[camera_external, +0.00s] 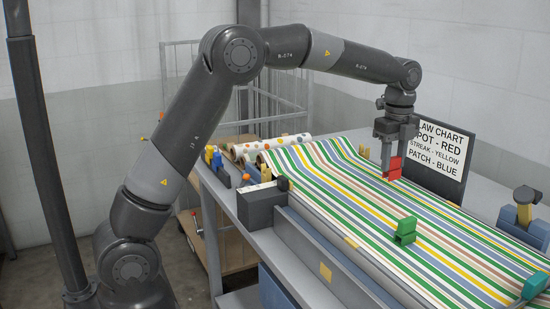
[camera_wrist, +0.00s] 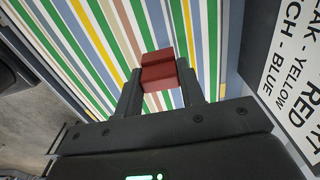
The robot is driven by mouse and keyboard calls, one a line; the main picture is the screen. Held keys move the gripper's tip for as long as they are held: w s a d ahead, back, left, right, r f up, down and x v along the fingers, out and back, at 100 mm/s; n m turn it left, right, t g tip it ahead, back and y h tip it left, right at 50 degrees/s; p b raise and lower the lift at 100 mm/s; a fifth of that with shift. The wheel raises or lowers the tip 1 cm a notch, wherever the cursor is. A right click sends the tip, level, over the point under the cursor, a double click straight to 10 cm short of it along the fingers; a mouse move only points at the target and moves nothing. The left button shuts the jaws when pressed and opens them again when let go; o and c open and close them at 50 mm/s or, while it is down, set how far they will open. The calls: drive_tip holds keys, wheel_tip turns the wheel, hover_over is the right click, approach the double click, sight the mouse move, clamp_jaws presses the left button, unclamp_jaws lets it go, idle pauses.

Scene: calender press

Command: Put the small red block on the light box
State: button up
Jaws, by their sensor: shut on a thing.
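The small red block (camera_external: 393,169) is between the fingers of my gripper (camera_external: 389,161), which is shut on it. The block is over the far right part of the striped sheet; whether it touches the sheet is not clear. In the wrist view the red block (camera_wrist: 158,72) sits between the fingertips of my gripper (camera_wrist: 160,85), with stripes behind it. I cannot say for certain which thing is the light box. A dark grey box (camera_external: 262,210) with a pale top stands at the left edge of the striped sheet.
The striped sheet (camera_external: 340,200) covers the table. A green block-like thing (camera_external: 405,231) stands on it. A chart board (camera_external: 438,155) stands close behind my gripper. Small blue and yellow pieces (camera_external: 214,158) and a spotted roll (camera_external: 275,146) are at the left end.

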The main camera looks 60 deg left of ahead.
drive_tip(key=shift+w+a+f, duration=0.2)
drive_tip(key=shift+a+f, duration=0.1)
drive_tip(key=shift+f, duration=1.95)
drive_tip(key=o, duration=1)
drive_tip(key=shift+f, duration=0.1)
drive_tip(key=shift+c, duration=0.2)
